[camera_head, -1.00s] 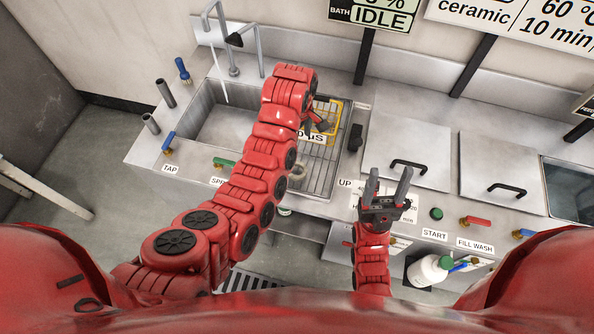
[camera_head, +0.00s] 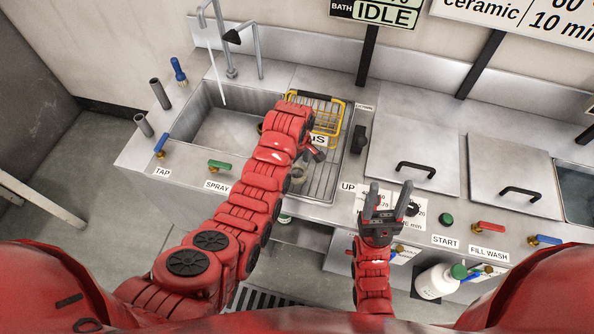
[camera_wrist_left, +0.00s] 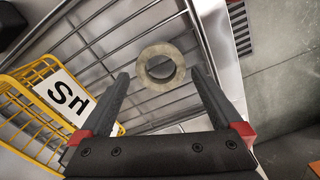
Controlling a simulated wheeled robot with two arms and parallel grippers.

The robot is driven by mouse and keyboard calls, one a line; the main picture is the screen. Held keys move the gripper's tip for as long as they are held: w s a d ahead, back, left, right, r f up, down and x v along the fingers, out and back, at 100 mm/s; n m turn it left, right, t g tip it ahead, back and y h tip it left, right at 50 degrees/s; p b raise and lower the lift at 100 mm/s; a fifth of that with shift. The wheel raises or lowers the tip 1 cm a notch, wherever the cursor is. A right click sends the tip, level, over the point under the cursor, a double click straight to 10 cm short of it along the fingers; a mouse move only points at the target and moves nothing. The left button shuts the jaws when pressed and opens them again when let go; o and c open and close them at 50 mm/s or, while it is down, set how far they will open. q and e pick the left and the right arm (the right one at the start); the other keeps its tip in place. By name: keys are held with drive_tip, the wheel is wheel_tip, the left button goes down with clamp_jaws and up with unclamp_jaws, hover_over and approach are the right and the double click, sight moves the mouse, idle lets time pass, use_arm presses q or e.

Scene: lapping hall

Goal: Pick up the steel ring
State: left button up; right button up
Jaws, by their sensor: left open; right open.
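The steel ring (camera_wrist_left: 160,67) is a dull grey washer-like ring on the wire rack. In the left wrist view it sits beyond and between the two open fingers of my left gripper (camera_wrist_left: 165,85), with no finger seen touching it. In the head view the ring (camera_head: 299,174) shows beside my left arm, partly covered by it. My left gripper (camera_head: 314,154) is over the rack and mostly hidden by its own wrist. My right gripper (camera_head: 388,200) is open and empty over the front panel of the bench.
A yellow wire basket (camera_head: 327,113) with a labelled card stands on the rack (camera_head: 323,181), close to my left gripper. A sink (camera_head: 217,130) lies to the left. Two lidded tanks (camera_head: 412,150) are to the right. A white bottle (camera_head: 433,282) stands low at the right.

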use_arm(q)
drive_tip(key=shift+f, duration=1.2)
drive_tip(key=shift+c, duration=0.3)
drive_tip(key=c, duration=1.4)
